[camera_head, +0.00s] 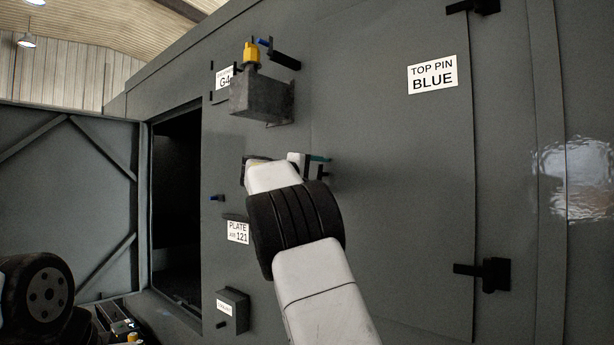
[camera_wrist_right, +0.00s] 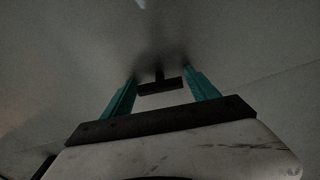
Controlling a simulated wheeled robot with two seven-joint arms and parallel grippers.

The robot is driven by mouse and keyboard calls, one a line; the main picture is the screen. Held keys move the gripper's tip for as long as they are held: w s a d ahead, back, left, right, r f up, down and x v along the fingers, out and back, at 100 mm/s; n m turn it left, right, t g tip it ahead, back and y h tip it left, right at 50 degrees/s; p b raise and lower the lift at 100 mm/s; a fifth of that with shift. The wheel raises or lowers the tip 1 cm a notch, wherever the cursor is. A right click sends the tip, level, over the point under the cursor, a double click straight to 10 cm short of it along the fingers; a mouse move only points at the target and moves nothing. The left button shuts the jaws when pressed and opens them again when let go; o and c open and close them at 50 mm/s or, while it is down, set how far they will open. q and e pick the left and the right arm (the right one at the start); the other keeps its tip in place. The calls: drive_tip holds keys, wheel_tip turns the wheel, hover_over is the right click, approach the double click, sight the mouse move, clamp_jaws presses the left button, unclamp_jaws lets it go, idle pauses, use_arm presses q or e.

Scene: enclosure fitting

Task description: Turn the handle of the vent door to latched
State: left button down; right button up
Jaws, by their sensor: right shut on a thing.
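The grey vent door (camera_head: 400,190) is a large panel that looks closed, with black hinges on its right side. Its handle is a dark T-shaped bar (camera_wrist_right: 160,87) in the right wrist view, lying nearly level in the picture. My right gripper (camera_wrist_right: 160,83) has its teal fingers on either side of the bar's ends and is shut on it. In the head view my right gripper (camera_head: 319,159) is at the door's left part; my wrist and the gripper hide most of the handle there. My left gripper is not in view.
A grey box (camera_head: 262,97) with a yellow fitting (camera_head: 251,53) juts out above my right gripper. A dark opening (camera_head: 177,205) with a swung-open door (camera_head: 60,200) lies to the left. A small box (camera_head: 233,311) sits low on the wall. Labels mark the panels.

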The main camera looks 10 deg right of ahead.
drive_tip(key=shift+n, duration=0.7)
drive_tip(key=o, duration=1.4)
drive_tip(key=shift+c, duration=0.2)
drive_tip(key=v, duration=0.7)
drive_tip(key=shift+s+a, duration=0.2)
drive_tip(key=shift+a, duration=0.15)
